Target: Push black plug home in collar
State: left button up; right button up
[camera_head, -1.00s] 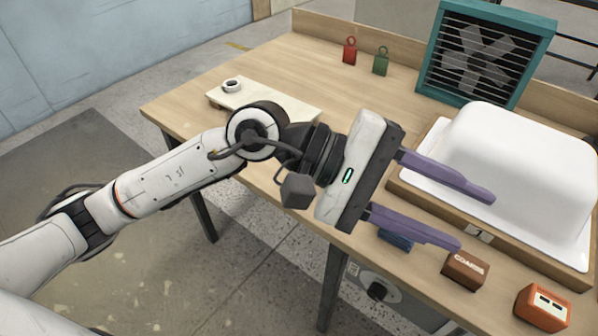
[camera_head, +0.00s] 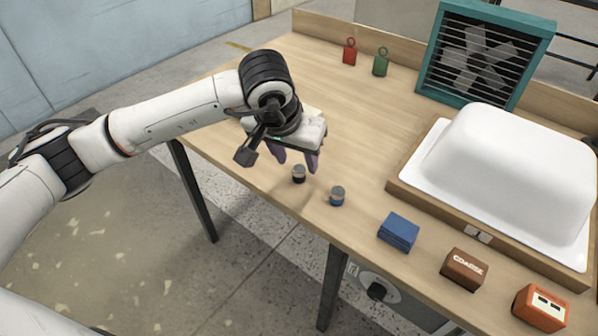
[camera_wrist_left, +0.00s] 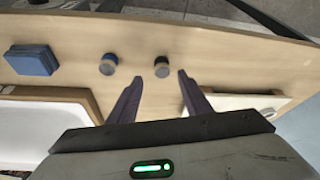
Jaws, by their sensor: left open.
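The black plug (camera_head: 299,174), with a paler band, stands upright near the table's front edge. In the left wrist view the black plug (camera_wrist_left: 161,67) shows just beyond and between the fingertips. My left gripper (camera_head: 295,159) is open, points down toward the plug and holds nothing; its purple fingers also show in the left wrist view (camera_wrist_left: 159,79). In the head view my arm hides the white board. The board (camera_wrist_left: 225,102) partly shows at the right of the left wrist view; I cannot clearly make out the collar on it. My right gripper is not in view.
A blue-topped plug (camera_head: 337,197) stands close by. Blue pads (camera_head: 398,232), a brown block (camera_head: 464,270) and an orange box (camera_head: 541,308) line the front edge. A white tub shell (camera_head: 525,165) fills the right. Red (camera_head: 350,52) and green (camera_head: 380,62) tags lie behind.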

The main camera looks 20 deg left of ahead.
aim_at(299, 168)
pick_arm(q)
jog(key=x, duration=0.4)
jog(key=shift+w+a+f, duration=0.2)
jog(key=shift+c, duration=0.3)
grip_shut()
jog(key=shift+r, duration=0.1)
